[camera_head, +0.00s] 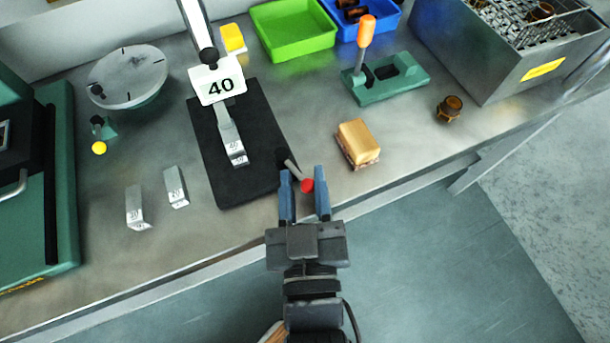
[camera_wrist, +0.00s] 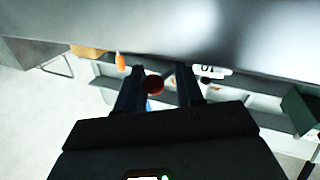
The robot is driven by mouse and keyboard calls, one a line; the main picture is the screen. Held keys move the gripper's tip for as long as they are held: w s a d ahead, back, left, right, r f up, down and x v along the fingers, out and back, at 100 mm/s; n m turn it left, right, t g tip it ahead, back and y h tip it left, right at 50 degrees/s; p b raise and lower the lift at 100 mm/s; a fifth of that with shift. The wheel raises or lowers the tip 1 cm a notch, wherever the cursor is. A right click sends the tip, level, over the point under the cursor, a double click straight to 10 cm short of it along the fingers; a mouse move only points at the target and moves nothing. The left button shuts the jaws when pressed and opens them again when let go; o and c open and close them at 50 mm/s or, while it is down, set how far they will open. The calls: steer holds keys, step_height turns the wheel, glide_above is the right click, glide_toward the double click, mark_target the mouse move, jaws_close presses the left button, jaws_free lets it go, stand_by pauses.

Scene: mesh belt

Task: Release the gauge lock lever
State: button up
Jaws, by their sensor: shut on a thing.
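The lock lever (camera_head: 292,166) is a short dark rod with a red knob (camera_head: 307,186) at its near end. It sits at the right edge of the black gauge base (camera_head: 240,185), its dark pivot end towards the base. My gripper (camera_head: 302,171) reaches in from the front edge of the bench. Its blue fingers are shut on the red knob, one on each side. In the wrist view, the knob (camera_wrist: 153,84) shows between the dark fingers (camera_wrist: 159,70); the rest of the lever is hard to make out there.
Two small metal blocks (camera_head: 137,207) stand at left.

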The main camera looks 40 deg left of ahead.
steer(key=shift+w+d, duration=0.15)
steer(key=shift+w, duration=0.1)
steer(key=o, duration=0.7)
steer(key=shift+o, duration=1)
steer(key=shift+s, duration=0.1)
steer(key=shift+s+d, duration=0.25)
steer(key=shift+s, duration=0.2)
steer(key=b+v, duration=0.1)
steer(key=v, duration=0.5)
steer(key=shift+d, duration=0.25)
steer(key=shift+s, duration=0.15)
